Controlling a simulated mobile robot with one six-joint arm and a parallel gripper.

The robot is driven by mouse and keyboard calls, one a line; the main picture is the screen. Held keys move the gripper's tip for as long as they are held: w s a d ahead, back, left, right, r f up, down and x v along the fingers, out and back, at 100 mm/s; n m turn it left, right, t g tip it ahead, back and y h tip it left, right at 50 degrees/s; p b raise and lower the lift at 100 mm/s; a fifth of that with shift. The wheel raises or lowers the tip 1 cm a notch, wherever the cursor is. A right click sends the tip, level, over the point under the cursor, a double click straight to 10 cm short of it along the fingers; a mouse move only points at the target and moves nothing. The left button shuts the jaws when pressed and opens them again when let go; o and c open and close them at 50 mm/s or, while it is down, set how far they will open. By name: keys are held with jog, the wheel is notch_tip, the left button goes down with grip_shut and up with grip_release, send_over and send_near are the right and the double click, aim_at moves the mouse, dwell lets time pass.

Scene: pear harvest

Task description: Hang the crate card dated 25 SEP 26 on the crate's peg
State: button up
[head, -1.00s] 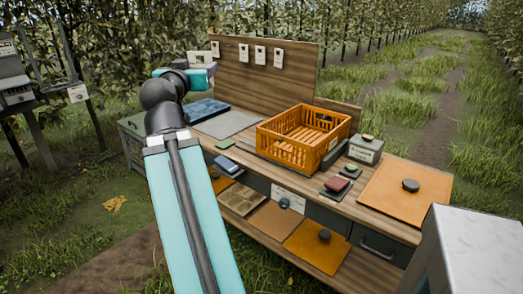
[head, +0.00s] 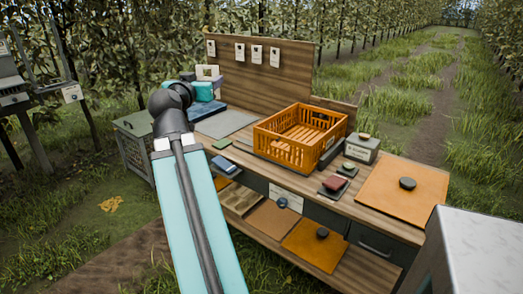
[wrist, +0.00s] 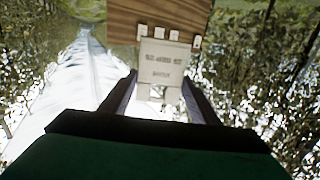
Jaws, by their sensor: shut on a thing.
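My gripper (wrist: 160,84) is shut on a pale card (wrist: 166,62), which stands up between the two fingers in the wrist view. Its printed lines are too blurred for me to read the date. In the head view the held card (head: 207,72) shows past my teal wrist, at the left end of the bench, in front of the backboard. The orange crate (head: 262,140) stands on the middle of the bench, well to the right of my gripper and apart from it. I cannot make out its peg. Several other white cards (head: 257,54) hang on the backboard.
A blue thing (head: 207,110) and a grey mat (head: 228,123) lie left of the crate. A grey box (head: 361,150), a red item (head: 335,183) and an orange board (head: 400,205) lie to its right. The space above the bench is open.

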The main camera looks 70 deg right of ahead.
jog(key=s+d+f+m+g+y+p, duration=0.1)
jog(key=d+f, duration=0.4)
jog(key=f, duration=0.5)
jog(key=s+d+f+m+g+y+p, duration=0.1)
jog(key=s+d+f+m+g, duration=0.2)
jog(key=s+d+f, duration=0.3)
jog(key=s+d+f+m+g+y+p, duration=0.1)
jog(key=d+f, duration=0.5)
jog(key=f, duration=0.9)
jog(key=s+g+y+p, duration=0.1)
jog(key=s+g, duration=0.1)
jog(key=s, duration=0.1)
jog(key=shift+s+f+m+g, duration=0.2)
jog(key=shift+m+g, duration=0.1)
jog(key=shift+m, duration=0.1)
jog(key=shift+d+r, duration=0.1)
jog(key=shift+d, duration=0.05)
jog(key=s+d+p, duration=0.1)
jog(key=d+p, duration=0.3)
jog(key=d, duration=0.2)
jog(key=shift+s+f+p, duration=0.2)
jog(key=shift+s+p, duration=0.1)
jog(key=shift+p, duration=0.1)
jog(key=shift+d+p, duration=0.3)
jog(key=shift+p, duration=0.2)
jog(key=shift+s+d+f+b, duration=0.25)
jog(key=shift+d+f+b, duration=0.25)
jog(key=shift+b, duration=0.7)
